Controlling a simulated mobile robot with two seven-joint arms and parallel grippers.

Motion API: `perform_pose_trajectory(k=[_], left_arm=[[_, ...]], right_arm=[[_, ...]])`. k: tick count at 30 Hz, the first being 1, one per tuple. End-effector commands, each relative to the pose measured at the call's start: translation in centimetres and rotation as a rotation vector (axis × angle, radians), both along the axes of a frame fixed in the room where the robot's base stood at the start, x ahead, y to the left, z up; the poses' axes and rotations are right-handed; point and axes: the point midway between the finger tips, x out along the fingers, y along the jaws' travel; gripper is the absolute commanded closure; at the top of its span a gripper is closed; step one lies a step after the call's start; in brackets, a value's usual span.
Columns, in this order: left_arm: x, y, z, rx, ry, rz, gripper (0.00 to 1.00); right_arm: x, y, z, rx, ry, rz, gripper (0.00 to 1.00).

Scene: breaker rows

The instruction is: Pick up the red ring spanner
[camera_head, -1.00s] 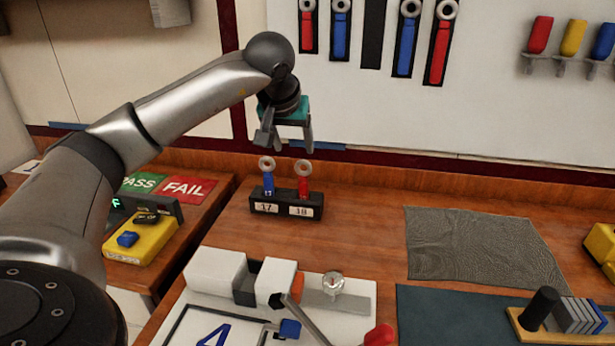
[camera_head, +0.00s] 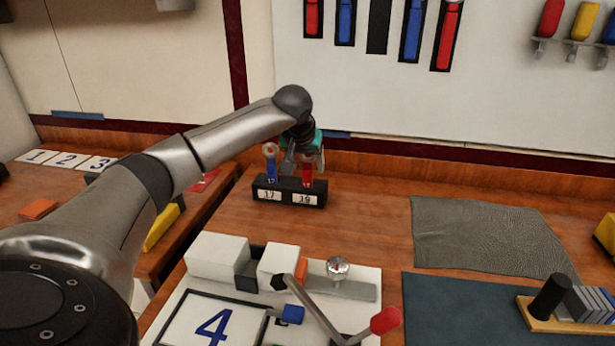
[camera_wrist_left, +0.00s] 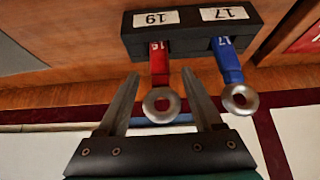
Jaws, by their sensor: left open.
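The red ring spanner (camera_head: 307,176) stands upright in the black two-slot holder (camera_head: 262,206), ring end up, in the right slot of the head view. In the left wrist view the red spanner (camera_wrist_left: 161,66) shows its silver ring, beside a blue spanner (camera_wrist_left: 228,66). My left gripper (camera_head: 304,164) is open at the red spanner. In the left wrist view the fingers of my left gripper (camera_wrist_left: 161,82) lie on either side of its upper part, with gaps visible. Part of the spanner is hidden by the gripper in the head view. My right gripper is out of view.
The blue spanner (camera_head: 271,166) stands close on the left in the same holder. A grey cloth (camera_head: 480,238) lies right; a white fixture with a red-knobbed lever (camera_head: 385,320) is in front. Bare wood surrounds the holder.

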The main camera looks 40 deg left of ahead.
Motion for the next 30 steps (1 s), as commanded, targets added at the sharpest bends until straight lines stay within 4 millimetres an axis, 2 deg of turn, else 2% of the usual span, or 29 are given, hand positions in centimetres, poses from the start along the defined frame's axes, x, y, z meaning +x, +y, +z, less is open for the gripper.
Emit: perform_pose_trajectory(k=[4, 10, 27, 30], left_arm=[[0.39, 0.25, -0.74, 0.001, 0.001, 0.0, 0.32], [0.41, 0.25, -0.7, 0.001, -0.001, -0.001, 0.32], [0.4, 0.25, -0.66, 0.001, -0.001, -0.001, 0.95], [0.4, 0.25, -0.65, 0.001, -0.001, -0.001, 1.0]], right_arm=[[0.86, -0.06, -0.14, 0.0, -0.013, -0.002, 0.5], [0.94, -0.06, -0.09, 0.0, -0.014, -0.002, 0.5], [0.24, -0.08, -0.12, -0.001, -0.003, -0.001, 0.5], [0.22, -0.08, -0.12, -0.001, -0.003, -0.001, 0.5]])
